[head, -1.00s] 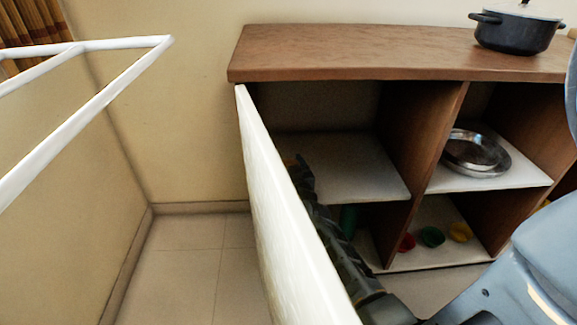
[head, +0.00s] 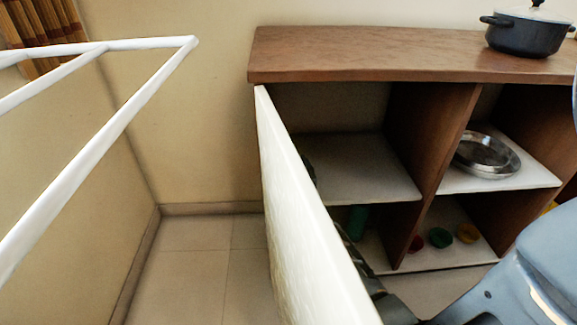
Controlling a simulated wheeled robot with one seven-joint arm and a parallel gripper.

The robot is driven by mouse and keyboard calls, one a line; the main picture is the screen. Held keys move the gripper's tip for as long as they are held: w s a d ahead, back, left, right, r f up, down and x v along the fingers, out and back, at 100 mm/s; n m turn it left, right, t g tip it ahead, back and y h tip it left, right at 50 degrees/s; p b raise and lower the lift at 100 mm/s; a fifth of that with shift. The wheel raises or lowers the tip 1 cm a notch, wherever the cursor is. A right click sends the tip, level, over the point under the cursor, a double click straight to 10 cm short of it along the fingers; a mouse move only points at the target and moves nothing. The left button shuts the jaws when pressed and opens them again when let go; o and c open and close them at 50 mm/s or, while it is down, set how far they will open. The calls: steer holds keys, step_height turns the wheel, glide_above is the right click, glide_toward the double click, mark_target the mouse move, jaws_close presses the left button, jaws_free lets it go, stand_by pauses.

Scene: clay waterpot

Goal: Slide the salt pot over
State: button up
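I cannot pick out a salt pot for certain. A dark green upright object (head: 357,222) stands in the lower left compartment, partly hidden.
The open white door (head: 300,210) stands in front of the cabinet's left side. The visible upper left shelf (head: 365,175) looks bare. Metal plates (head: 487,155) lie on the upper right shelf. A dark lidded pot (head: 525,32) stands on the wooden top (head: 370,52). White bars (head: 120,125) cross the left.

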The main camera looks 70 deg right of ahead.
steer(key=shift+o, duration=0.3)
steer(key=shift+w+a, duration=0.15)
steer(key=shift+w, duration=0.05)
steer(key=shift+a, duration=0.1)
steer(key=shift+s+a, duration=0.25)
steer(key=shift+a, duration=0.1)
steer(key=p+v, duration=0.1)
steer(key=v, duration=0.5)
steer(key=shift+s+a+p, duration=0.1)
steer(key=shift+s+p, duration=0.2)
steer(key=shift+s, duration=0.2)
